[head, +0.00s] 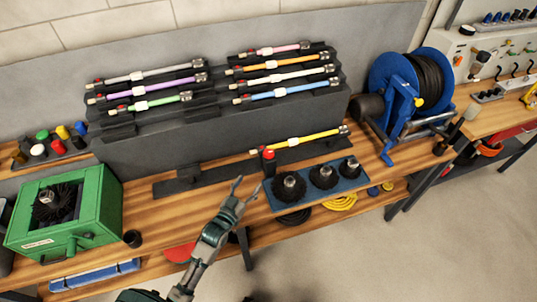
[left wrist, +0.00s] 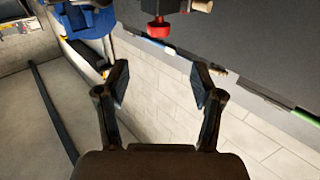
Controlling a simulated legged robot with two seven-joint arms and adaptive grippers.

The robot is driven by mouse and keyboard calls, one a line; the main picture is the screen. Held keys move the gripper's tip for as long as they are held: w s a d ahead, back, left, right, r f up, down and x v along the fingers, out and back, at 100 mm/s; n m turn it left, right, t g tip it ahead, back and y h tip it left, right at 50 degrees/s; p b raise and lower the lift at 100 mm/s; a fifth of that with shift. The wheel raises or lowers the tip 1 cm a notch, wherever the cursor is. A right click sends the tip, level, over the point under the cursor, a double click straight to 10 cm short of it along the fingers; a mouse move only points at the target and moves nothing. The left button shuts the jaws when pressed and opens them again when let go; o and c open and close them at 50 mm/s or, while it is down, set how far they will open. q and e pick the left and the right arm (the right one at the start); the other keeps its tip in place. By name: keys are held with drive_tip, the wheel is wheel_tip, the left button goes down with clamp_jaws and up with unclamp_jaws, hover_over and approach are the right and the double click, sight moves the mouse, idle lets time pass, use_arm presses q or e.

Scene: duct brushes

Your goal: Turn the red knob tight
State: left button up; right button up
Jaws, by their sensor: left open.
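The red knob (head: 268,154) stands on a small dark post at the left end of the yellow rod (head: 300,141) on the bench. In the left wrist view the red knob (left wrist: 158,27) shows near the top middle, above the fingertips. My left gripper (head: 248,187) is open and empty, just left of and nearer than the knob in the head view, and apart from it. In the left wrist view, wall shows between its spread fingers (left wrist: 160,82). My right gripper is not in view.
Black brushes (head: 323,177) stand on a blue mat just right of my left gripper. A grey rack (head: 220,129) with several coloured rods stands behind. A green box (head: 65,213) is at left, and a blue hose reel (head: 411,85) is at right.

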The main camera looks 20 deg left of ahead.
sight(266, 158)
use_arm(q)
drive_tip(key=w+d, duration=0.1)
drive_tip(key=w, duration=0.4)
drive_tip(key=w+d, duration=0.1)
drive_tip(key=w, duration=0.4)
drive_tip(key=w+d, duration=0.1)
drive_tip(key=w, duration=0.4)
drive_tip(key=shift+d+b, duration=0.1)
drive_tip(key=shift+b, duration=0.25)
drive_tip(key=shift+w, duration=0.4)
drive_tip(key=c, duration=1.1)
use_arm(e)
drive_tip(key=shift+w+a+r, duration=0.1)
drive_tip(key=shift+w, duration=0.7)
